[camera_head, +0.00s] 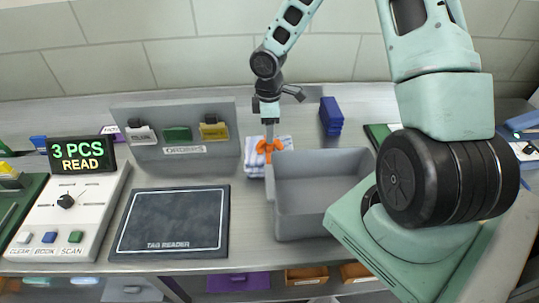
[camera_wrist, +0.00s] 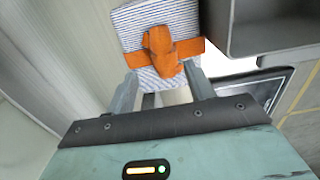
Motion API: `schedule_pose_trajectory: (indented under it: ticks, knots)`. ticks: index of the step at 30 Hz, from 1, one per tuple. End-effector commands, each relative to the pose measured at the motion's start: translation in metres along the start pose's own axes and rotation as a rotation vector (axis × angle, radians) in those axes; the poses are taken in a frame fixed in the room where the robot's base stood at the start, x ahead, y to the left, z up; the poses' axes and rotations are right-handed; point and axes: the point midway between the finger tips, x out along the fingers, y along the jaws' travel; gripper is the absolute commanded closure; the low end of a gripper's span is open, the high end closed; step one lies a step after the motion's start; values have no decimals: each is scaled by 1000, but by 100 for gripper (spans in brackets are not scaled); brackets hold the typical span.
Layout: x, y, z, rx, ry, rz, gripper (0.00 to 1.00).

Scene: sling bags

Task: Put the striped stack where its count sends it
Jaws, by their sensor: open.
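The striped stack (camera_head: 285,143), white with blue stripes, lies on the counter behind and left of the grey bin. An orange band with a raised knot (camera_head: 268,147) wraps it. In the wrist view the striped stack (camera_wrist: 135,22) and its orange knot (camera_wrist: 160,52) lie ahead of my gripper (camera_wrist: 161,75). My gripper (camera_head: 268,134) is open above the stack, its fingers on either side near the knot. I cannot tell whether they touch it. The display (camera_head: 82,155) reads "3 PCS READ". The tag reader (camera_head: 173,222) pad is bare.
The empty-looking grey bin (camera_head: 312,225) stands right of the tag reader. The orders rack (camera_head: 185,151) holds white, green and yellow clips. A blue stack (camera_head: 331,116) stands at the back. A control panel (camera_head: 68,213) with a dial and CLEAR, BOOK and SCAN buttons is at left. Coloured bins sit below the counter.

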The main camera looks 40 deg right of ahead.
Motion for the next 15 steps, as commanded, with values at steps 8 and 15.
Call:
schedule_pose_trajectory:
  ticks: [8,15]
  knots:
    - [38,-8,1,-2,-2,-4,46]
    - [48,-7,2,0,-1,-1,46]
